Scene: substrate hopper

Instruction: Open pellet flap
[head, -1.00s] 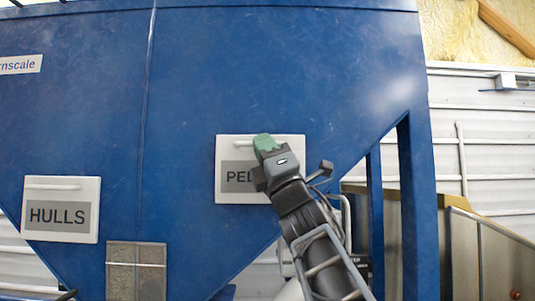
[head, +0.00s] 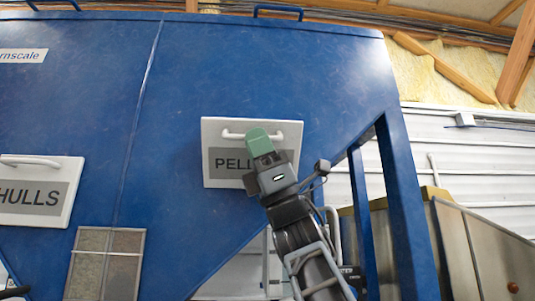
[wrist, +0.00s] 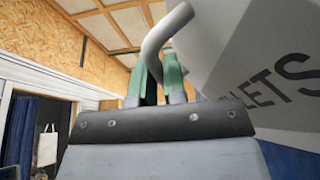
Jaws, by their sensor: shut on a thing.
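The pellet flap (head: 213,172) is a white panel with a grey label on the blue hopper, partly hidden by my gripper in the head view. Its white bar handle (head: 232,134) runs along the upper part. My gripper (head: 259,142) has its green fingers at the handle's right half. In the wrist view, the bent handle (wrist: 162,32) passes at the green fingers of my gripper (wrist: 160,85), which is shut on it. The flap (wrist: 232,55) fills the upper right there, with the letters "LETS" showing. I cannot tell whether the flap stands away from the hopper.
The hulls flap (head: 62,170) is at the left, with a grey-brown window panel (head: 118,240) below. Blue hopper legs (head: 405,210) and metal-sided bins (head: 475,245) stand at the right. A pale bag (wrist: 47,146) hangs in the wrist view.

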